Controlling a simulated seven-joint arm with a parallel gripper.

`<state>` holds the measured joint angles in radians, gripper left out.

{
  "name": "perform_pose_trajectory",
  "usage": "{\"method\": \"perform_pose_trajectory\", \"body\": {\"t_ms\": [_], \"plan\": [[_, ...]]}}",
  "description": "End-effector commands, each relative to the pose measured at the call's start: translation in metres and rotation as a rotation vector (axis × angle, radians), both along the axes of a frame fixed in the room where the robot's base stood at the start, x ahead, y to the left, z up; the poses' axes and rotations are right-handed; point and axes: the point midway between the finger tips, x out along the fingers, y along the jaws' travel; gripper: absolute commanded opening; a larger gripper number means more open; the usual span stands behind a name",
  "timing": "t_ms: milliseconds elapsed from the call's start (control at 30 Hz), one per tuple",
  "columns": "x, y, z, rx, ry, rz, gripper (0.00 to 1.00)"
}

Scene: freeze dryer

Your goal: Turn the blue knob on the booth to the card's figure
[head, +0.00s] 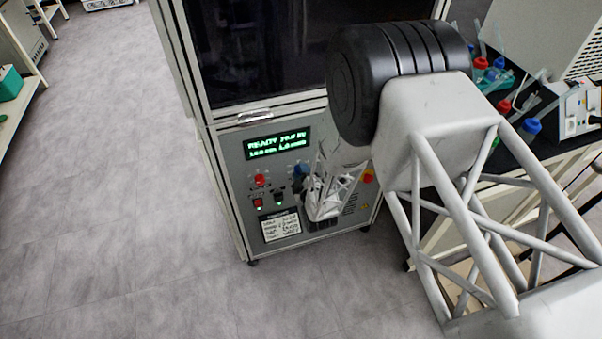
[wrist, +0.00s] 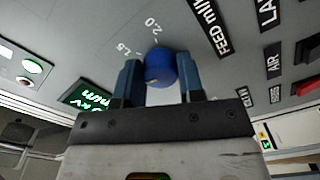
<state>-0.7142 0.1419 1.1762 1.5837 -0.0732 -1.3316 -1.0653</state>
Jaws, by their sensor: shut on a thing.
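The blue knob (wrist: 160,67) sits on the grey front panel of the booth (head: 225,160). In the wrist view my gripper (wrist: 161,80) has one finger on each side of the knob and is shut on it. Scale marks "1.5" and "2.0" show on the panel beside the knob; the rest of the scale is hidden. In the head view the blue knob (head: 299,170) is partly covered by my gripper (head: 308,188). The card (head: 280,225) is on the lower panel, with lines of dark writing too small to read.
A lit green display (head: 277,144) is above the knob, its text blurred. A red knob (head: 260,180) and small switches are left of the gripper. A red and yellow button (head: 368,176) is at the right. A black bench with coloured-cap bottles (head: 531,126) stands further right.

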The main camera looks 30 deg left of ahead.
Motion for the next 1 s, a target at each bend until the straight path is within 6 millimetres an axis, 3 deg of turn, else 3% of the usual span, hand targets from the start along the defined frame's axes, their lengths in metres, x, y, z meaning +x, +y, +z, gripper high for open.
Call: {"method": "perform_pose_trajectory", "body": {"t_ms": [1000], "plan": [[-0.0006, 0.0004, -0.0003, 0.681, 0.681, 0.000, 0.12]]}}
